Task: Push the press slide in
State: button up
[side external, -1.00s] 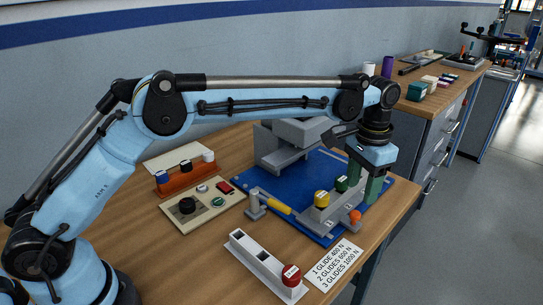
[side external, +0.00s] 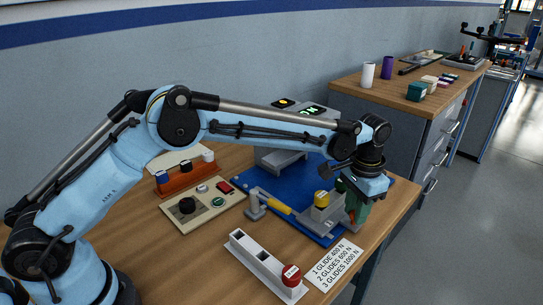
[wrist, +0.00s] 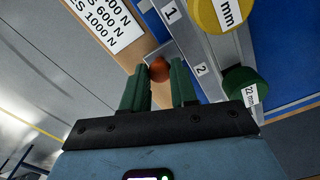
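The grey press slide (side external: 327,214) lies at the front of the blue plate. It carries a yellow-topped glide (side external: 322,198) and a green-topped glide, seen in the wrist view (wrist: 240,86), beside marks 1 and 2. The slide's orange knob (wrist: 159,70) is between my gripper's fingertips. My gripper (wrist: 159,68) is open, with a small gap showing on each side of the knob; contact is not clear. In the side view my gripper (side external: 355,212) is low at the slide's right end, and its fingers hide most of the knob and the green glide.
The grey press (side external: 277,160) stands behind on the blue plate (side external: 296,188). A yellow-handled lever (side external: 273,203) is left of the slide. A button panel (side external: 203,199), a grey holder with a red-topped piece (side external: 262,264) and a force card (side external: 334,263) lie around it.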

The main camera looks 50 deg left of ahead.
grip_shut()
jog(key=a, duration=0.9)
jog(key=shift+a, duration=0.35)
jog(key=o, duration=0.6)
grip_release()
jog(key=shift+c, duration=0.2)
jog(key=shift+r, duration=0.1)
notch_tip(320, 180, up, 12)
